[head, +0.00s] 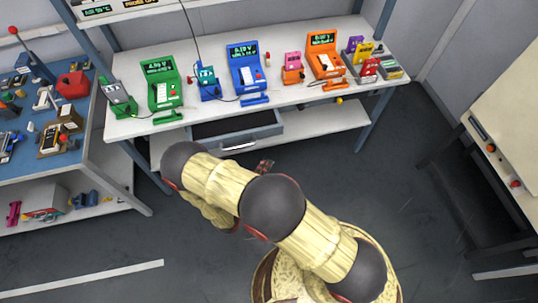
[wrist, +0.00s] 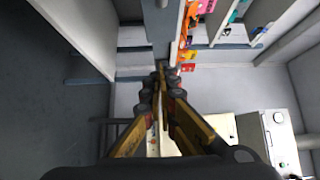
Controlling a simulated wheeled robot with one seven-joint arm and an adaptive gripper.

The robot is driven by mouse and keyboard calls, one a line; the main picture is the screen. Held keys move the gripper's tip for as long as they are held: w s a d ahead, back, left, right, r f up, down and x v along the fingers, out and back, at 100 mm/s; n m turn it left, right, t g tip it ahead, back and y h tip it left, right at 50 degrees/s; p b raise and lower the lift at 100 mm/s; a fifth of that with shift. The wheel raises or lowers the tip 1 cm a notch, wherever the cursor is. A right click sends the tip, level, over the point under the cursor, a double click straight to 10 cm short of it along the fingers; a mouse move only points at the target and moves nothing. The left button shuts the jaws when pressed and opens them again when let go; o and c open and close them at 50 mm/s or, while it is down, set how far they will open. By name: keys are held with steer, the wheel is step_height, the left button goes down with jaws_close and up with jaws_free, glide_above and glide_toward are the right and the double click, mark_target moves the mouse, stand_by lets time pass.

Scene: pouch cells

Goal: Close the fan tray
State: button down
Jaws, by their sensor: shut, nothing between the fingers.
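A grey-blue tray (head: 277,126) like a drawer stands pulled out below the front of the white workbench in the head view. It has a pale handle (head: 238,147) on its front and a dark inside. It is the only opened tray I see, and I cannot tell for sure that it is the fan tray. My gripper (wrist: 161,70) is shut and empty in the wrist view, its yellow fingers together. In the head view my arm hides most of my gripper, in front of the bench and below the tray. I see no contact between them.
The white workbench (head: 215,119) carries several coloured testers, including a green one (head: 161,85) and a blue one (head: 246,70). A blue-topped bench (head: 80,120) with tools stands at the left. A beige cabinet (head: 511,105) is at the right.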

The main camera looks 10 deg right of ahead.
mark_target(268, 119)
steer(key=shift+w+a+b+x, duration=0.3)
steer(key=shift+w+b+x, duration=0.05)
steer(key=shift+x, duration=1.6)
steer(key=shift+w+a+b+x, duration=0.3)
steer(key=shift+a+b+x, duration=0.1)
steer(key=shift+x, duration=1.6)
steer(key=shift+w+a+b+x, duration=0.25)
steer(key=shift+w+b+x, duration=0.1)
steer(key=shift+x, duration=1.6)
steer(key=shift+f, duration=0.1)
steer(key=w+b, duration=0.2)
steer(key=w, duration=0.9)
steer(key=shift+w+b, duration=0.1)
steer(key=shift+b, duration=0.2)
steer(key=shift+w, duration=0.2)
steer(key=shift+s, duration=0.1)
